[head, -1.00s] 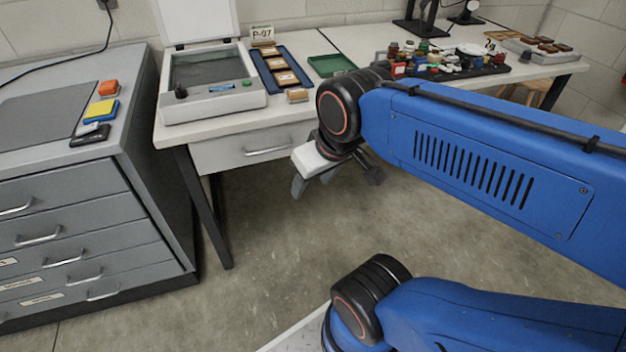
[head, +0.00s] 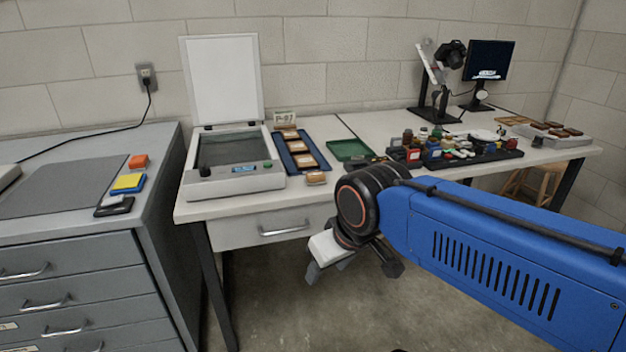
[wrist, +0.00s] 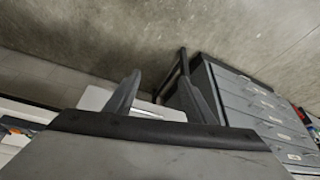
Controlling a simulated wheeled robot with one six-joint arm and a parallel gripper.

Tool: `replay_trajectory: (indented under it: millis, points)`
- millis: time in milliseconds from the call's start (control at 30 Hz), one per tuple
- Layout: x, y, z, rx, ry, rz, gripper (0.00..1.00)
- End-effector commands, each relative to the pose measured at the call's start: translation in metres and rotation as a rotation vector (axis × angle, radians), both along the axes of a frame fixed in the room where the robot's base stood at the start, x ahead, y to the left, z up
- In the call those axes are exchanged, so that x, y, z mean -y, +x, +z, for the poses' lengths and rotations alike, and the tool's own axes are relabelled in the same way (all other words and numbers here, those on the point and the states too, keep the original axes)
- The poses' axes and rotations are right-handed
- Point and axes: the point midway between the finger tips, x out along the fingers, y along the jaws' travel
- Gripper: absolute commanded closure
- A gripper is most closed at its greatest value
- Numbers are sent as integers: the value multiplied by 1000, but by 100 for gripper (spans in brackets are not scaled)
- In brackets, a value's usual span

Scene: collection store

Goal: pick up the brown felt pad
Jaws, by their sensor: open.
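My gripper (head: 353,270) hangs in the air in front of the white table (head: 390,131), below its top. Its two fingers are apart and nothing is between them; they also show in the wrist view (wrist: 160,82), pointing out over bare floor. I cannot pick out a brown felt pad for certain. Several dark brown pieces (head: 553,127) lie in a grey tray at the table's far right.
A scanner (head: 235,183) with its lid up stands at the table's left end. A green tray (head: 347,150) and a dark tray (head: 480,158) crowded with bottles are to its right. A grey drawer cabinet (head: 70,253) stands left, with coloured blocks on top. The floor below is clear.

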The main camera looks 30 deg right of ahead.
Motion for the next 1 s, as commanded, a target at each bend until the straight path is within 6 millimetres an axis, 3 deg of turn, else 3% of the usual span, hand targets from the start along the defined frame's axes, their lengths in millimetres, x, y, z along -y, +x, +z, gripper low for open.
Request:
replay_trajectory:
  millis: [333, 467, 1000]
  points:
    - [0, 1, 1, -1, 2, -4, 50]
    - [3, 11, 13, -16, 21, -60, 50]
    - [49, 134, 134, -162, 225, -770, 50]
